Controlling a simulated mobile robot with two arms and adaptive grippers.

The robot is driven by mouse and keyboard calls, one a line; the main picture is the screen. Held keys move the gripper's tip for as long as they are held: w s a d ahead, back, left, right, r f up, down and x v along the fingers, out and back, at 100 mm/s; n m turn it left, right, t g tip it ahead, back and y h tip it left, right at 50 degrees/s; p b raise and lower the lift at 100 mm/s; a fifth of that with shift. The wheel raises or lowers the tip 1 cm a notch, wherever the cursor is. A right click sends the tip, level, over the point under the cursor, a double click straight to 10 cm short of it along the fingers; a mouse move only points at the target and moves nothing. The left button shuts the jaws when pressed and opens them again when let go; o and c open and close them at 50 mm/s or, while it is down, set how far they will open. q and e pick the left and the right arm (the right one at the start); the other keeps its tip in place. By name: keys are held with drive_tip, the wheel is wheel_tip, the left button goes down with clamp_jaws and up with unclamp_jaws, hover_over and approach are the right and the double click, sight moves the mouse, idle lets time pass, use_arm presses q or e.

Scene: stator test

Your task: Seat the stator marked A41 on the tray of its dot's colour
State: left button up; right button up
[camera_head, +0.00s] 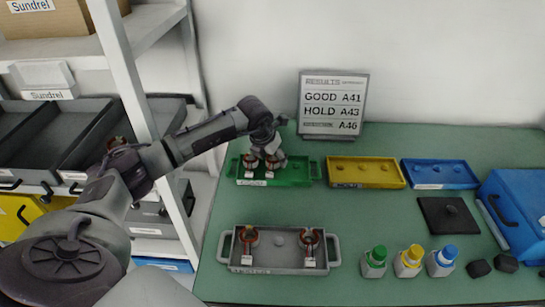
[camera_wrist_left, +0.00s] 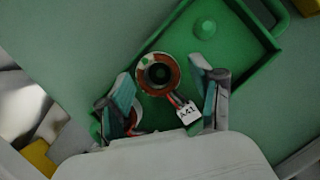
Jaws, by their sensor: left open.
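The stator marked A41 (camera_wrist_left: 158,74), a copper and white ring with a green dot and a white tag, is on the green tray (camera_wrist_left: 265,72). A bare green peg (camera_wrist_left: 204,54) stands beside it. My left gripper (camera_wrist_left: 168,96) is open, its fingers on either side of this stator. A second stator (camera_wrist_left: 134,118) is partly hidden behind one finger. In the head view the left gripper (camera_head: 264,150) is over the green tray (camera_head: 298,180), where two stators show, one at the left (camera_head: 250,162) and one at the right (camera_head: 272,165).
A grey tray (camera_head: 262,268) in front holds two stators with an empty peg between. A yellow tray (camera_head: 366,173) and a blue tray (camera_head: 439,174) stand right. A results board (camera_head: 333,104) reads GOOD A41.

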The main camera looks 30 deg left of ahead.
use_arm(q)
drive_tip(key=shift+r, duration=0.15)
drive_tip(key=shift+r+p, duration=1.55)
drive_tip(key=shift+r, duration=0.8)
drive_tip(key=o, duration=0.6)
drive_tip(key=shift+c, duration=0.2)
drive_tip(key=v, duration=1.2)
